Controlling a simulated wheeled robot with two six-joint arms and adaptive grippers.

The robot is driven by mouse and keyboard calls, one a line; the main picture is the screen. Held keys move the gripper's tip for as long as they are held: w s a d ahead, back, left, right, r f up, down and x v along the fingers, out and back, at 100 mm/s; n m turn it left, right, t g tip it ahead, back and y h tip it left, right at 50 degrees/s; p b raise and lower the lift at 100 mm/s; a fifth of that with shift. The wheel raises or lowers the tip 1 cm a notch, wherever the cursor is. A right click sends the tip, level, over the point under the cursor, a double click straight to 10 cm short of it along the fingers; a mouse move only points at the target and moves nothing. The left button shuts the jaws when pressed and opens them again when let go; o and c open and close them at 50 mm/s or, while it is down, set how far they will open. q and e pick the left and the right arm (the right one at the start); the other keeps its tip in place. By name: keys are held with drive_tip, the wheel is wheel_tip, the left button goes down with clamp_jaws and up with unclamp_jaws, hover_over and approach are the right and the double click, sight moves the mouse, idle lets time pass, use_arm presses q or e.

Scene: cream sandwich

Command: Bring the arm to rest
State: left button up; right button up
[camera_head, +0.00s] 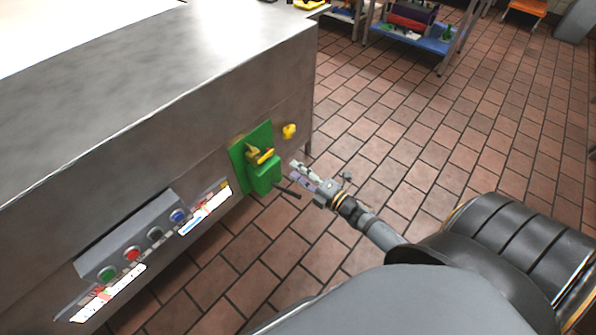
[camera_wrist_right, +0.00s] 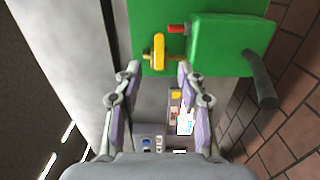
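My right gripper (camera_head: 300,172) is in front of the side of a steel machine (camera_head: 215,120), just right of a green box (camera_head: 264,176) mounted there. In the right wrist view my right gripper (camera_wrist_right: 157,78) has its fingers spread, with nothing held between them. A yellow handle (camera_wrist_right: 155,52) on the green plate (camera_wrist_right: 150,15) shows just beyond the fingertips; I cannot tell whether they touch it. My left gripper is not in view.
A dark lever (camera_head: 288,192) sticks out of the green box. A yellow knob (camera_head: 289,131) sits near the machine's corner. A button panel (camera_head: 135,245) is at the lower left. Tiled floor (camera_head: 400,140) is open at right. A blue-shelved rack (camera_head: 415,38) stands behind.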

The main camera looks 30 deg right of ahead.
drive_tip(key=shift+f, duration=0.1)
